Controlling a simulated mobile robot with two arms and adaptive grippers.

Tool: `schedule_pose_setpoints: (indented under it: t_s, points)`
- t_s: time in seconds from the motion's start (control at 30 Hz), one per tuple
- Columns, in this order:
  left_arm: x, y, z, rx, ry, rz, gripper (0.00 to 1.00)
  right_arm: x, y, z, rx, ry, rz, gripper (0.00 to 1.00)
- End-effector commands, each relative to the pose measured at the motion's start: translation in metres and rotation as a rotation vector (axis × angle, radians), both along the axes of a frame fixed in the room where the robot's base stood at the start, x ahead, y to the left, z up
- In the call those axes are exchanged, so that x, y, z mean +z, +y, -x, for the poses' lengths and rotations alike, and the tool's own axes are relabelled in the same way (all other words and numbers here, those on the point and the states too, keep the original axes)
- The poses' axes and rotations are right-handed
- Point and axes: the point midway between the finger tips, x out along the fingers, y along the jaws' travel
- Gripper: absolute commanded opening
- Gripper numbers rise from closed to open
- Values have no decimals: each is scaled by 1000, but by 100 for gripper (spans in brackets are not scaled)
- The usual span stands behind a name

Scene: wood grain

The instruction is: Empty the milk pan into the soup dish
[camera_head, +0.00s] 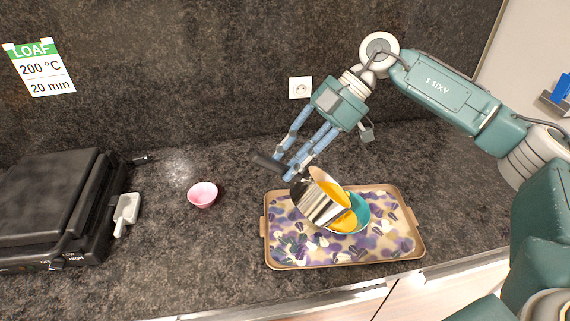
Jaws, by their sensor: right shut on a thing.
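The milk pan (315,204) is a shiny metal pan with a dark handle (268,163). It is tilted, its mouth facing right and down. Orange-yellow contents show inside it and at its lower rim. The soup dish (361,211) is a teal bowl on the patterned tray (392,255), partly hidden behind the pan. Orange-yellow stuff (344,223) shows in the dish below the pan's rim. My right gripper (285,170) is shut on the pan's handle, above and left of the dish. My left gripper does not show.
A small pink bowl (203,195) stands on the dark counter left of the tray. A black grill appliance (50,205) and a small white scoop-like item (126,213) are at the left. The wall with a socket (300,88) rises behind. The counter between bowl and tray is clear.

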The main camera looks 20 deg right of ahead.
Motion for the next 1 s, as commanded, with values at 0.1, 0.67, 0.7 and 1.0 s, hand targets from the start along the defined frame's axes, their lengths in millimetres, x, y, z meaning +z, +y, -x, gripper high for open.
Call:
schedule_pose_setpoints:
  t_s: [0.1, 0.67, 0.7, 1.0]
  points:
    - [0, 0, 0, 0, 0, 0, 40, 2, 0, 0, 1, -3, -5, 0]
    - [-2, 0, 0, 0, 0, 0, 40, 7, -11, 0, -2, 3, -70, 0]
    - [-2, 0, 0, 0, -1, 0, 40, 8, -13, 0, -1, 2, -83, 0]
    - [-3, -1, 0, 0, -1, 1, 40, 13, -20, 0, 1, -3, -126, 0]
